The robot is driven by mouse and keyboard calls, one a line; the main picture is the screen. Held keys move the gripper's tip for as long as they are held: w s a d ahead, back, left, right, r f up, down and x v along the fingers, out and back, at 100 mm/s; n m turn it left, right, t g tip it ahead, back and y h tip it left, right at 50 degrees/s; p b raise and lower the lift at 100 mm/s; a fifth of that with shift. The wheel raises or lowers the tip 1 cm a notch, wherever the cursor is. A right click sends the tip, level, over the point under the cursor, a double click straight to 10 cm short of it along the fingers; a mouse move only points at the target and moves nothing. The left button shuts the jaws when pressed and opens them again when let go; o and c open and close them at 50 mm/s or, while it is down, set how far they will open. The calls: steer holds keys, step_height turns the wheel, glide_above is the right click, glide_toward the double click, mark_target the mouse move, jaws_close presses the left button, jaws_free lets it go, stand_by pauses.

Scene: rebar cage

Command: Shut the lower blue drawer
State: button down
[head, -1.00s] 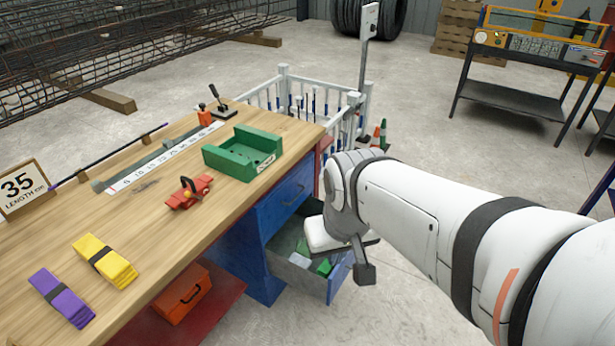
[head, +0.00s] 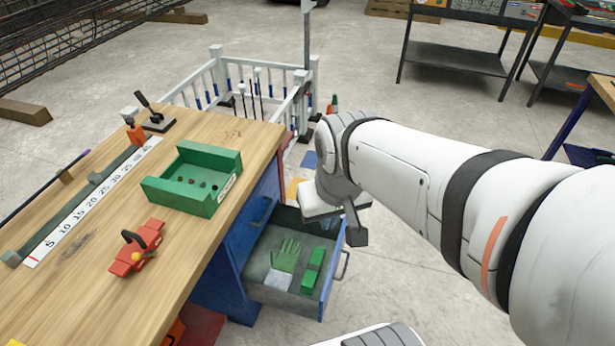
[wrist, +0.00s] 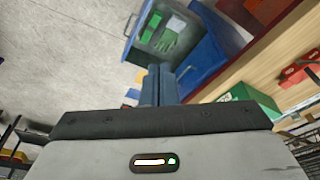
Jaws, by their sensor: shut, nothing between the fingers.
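The lower blue drawer (head: 322,292) stands pulled out from the blue cabinet under the workbench, its handle (head: 343,266) facing right. Inside lie a green glove (head: 286,255), a green block (head: 313,270) and a pale grey piece (head: 278,281). The upper blue drawer (head: 262,208) looks shut. In the wrist view the open drawer (wrist: 138,33) is beyond my gripper (wrist: 160,70), whose blue-grey fingers are together and empty. The fingertips appear near the drawer's side; whether they touch it is unclear.
The wooden workbench (head: 85,255) carries a green tray (head: 190,190), a red tool (head: 137,250) and a ruler strip (head: 95,200). A white railing (head: 215,75) stands behind.

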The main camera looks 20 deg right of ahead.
steer(key=w+d+f+m+t+y+b, duration=0.1)
steer(key=w+d+f+m+y+b, duration=0.15)
steer(key=d+f+m+b, duration=0.9)
steer(key=w+d+f+m+t+y+b, duration=0.1)
steer(key=w+d+f+m+y+b, duration=0.3)
steer(key=f, duration=1.4)
steer(key=w+d+f+m+y+b, duration=0.15)
steer(key=d+f+m+b, duration=0.6)
steer(key=f, duration=0.75)
steer(key=w+a+f+m+b, duration=0.1)
steer(key=w+a+f, duration=0.5)
steer(key=a, duration=0.4)
steer(key=shift+w+a+f+m+h, duration=0.2)
steer(key=shift+w+f+m+h, duration=0.1)
steer(key=shift+w+f+m, duration=0.15)
